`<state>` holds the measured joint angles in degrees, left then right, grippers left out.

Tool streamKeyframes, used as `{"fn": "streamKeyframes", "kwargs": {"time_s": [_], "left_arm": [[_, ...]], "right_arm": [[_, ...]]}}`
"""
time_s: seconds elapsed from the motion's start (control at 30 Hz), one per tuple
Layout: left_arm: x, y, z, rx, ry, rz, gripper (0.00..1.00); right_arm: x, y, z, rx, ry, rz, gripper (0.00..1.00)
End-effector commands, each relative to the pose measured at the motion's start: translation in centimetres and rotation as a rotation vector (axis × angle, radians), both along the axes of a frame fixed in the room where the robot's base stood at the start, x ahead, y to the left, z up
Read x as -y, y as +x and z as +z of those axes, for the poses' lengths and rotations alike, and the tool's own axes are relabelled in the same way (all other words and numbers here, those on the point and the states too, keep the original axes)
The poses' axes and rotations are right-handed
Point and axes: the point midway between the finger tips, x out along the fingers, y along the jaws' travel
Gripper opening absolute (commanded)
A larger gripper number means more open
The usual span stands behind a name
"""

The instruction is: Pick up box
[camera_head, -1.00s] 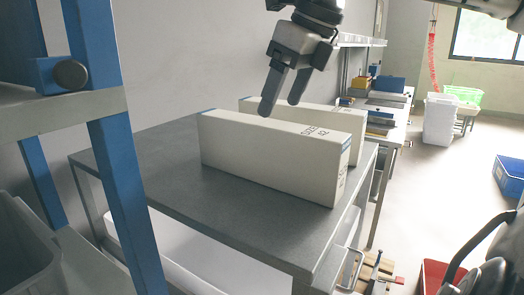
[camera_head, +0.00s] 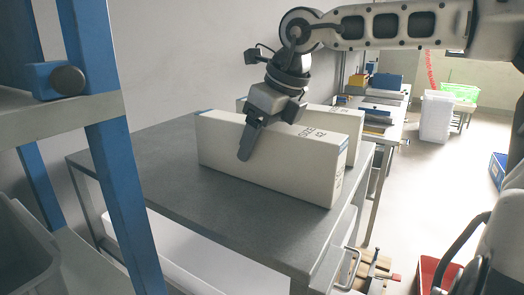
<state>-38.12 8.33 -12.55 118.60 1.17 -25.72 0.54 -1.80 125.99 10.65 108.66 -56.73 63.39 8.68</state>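Two long cream boxes with blue ends stand upright side by side on a grey table. The near box (camera_head: 305,165) has dark print near its right end. The far box (camera_head: 338,120) is partly hidden behind it. My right gripper (camera_head: 262,140) is over the near box with fingers apart. One dark finger hangs in front of its face, and the other goes down behind its top edge. Its tip is hidden, and I cannot tell whether the fingers touch the box. My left gripper is not in view.
The grey table (camera_head: 140,160) has bare room left of the boxes. A blue-posted shelf rack (camera_head: 120,160) stands close at the left. A wall is behind. A bench with blue and yellow items (camera_head: 385,95), white bins (camera_head: 436,115) and a red crate (camera_head: 432,275) are to the right.

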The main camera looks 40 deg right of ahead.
Motion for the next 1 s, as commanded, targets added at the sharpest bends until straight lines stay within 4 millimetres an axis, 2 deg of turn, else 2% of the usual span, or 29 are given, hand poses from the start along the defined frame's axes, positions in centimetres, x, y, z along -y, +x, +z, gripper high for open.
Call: {"fn": "streamKeyframes", "kwargs": {"time_s": [0.03,0.17,0.2,0.5,0.67,0.83,1.0], "left_arm": [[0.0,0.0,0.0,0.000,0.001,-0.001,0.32],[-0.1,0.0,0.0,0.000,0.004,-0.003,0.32],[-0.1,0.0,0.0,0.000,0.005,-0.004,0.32],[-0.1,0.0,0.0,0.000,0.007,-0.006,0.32],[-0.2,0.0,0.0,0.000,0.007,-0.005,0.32],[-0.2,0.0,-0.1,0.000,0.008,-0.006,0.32],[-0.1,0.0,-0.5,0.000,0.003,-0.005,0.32]], "right_arm": [[0.0,0.0,0.0,0.000,0.000,0.000,0.60],[0.0,0.0,0.0,0.000,0.000,0.000,0.24],[0.0,0.0,0.0,0.000,0.000,0.000,0.19],[0.0,0.0,0.2,0.002,0.000,0.000,0.19],[0.1,0.1,1.2,0.004,-0.001,-0.002,0.19],[0.0,-0.2,3.7,0.006,0.000,-0.001,0.19],[0.1,-3.2,7.0,0.010,-0.001,0.000,0.19]]}}
